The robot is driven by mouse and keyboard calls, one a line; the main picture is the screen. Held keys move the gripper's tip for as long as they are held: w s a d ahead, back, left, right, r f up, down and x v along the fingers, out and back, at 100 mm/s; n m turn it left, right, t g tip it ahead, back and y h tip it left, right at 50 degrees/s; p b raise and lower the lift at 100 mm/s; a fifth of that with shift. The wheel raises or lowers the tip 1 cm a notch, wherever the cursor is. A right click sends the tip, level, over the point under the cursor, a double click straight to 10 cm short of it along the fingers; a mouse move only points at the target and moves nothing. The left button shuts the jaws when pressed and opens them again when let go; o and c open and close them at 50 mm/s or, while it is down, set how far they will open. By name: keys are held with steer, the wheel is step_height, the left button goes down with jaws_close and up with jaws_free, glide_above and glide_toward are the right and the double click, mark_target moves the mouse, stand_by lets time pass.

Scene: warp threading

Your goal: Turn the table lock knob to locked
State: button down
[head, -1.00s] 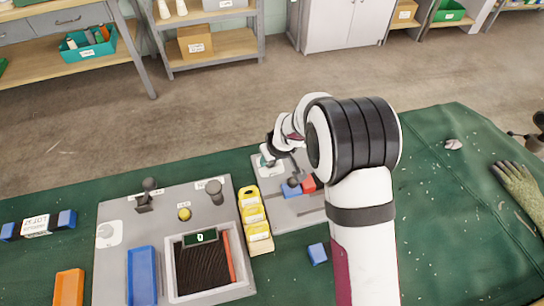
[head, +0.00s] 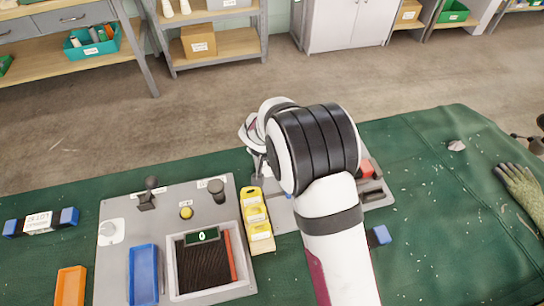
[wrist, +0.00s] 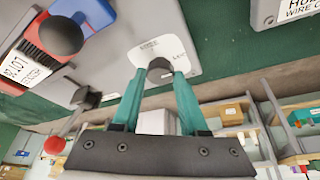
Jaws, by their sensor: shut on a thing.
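The lock knob (wrist: 159,66) is a small dark round cap on a white plate (wrist: 150,48) with printed lettering, in the wrist view. My gripper (wrist: 159,74) has two teal fingers, shut on the knob from both sides. The lettering is too small and slanted to read fully, so I cannot tell the knob's setting. In the head view my arm hides the knob and my fingertips.
The grey fixture panel (wrist: 115,30) carries a black ball handle (wrist: 61,34), a small dark lever (wrist: 86,97) and a red block (wrist: 30,65). The right-hand green cloth (head: 440,190) is mostly clear.

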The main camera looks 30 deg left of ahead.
steer(key=shift+s+m, duration=0.1)
steer(key=shift+m, duration=0.2)
stand_by(0.4)
steer(key=shift+c, duration=2.2)
jaws_free()
steer(key=v, duration=1.5)
steer(key=shift+r, duration=0.3)
steer(key=shift+s+a, duration=0.1)
steer(key=shift+s, duration=0.05)
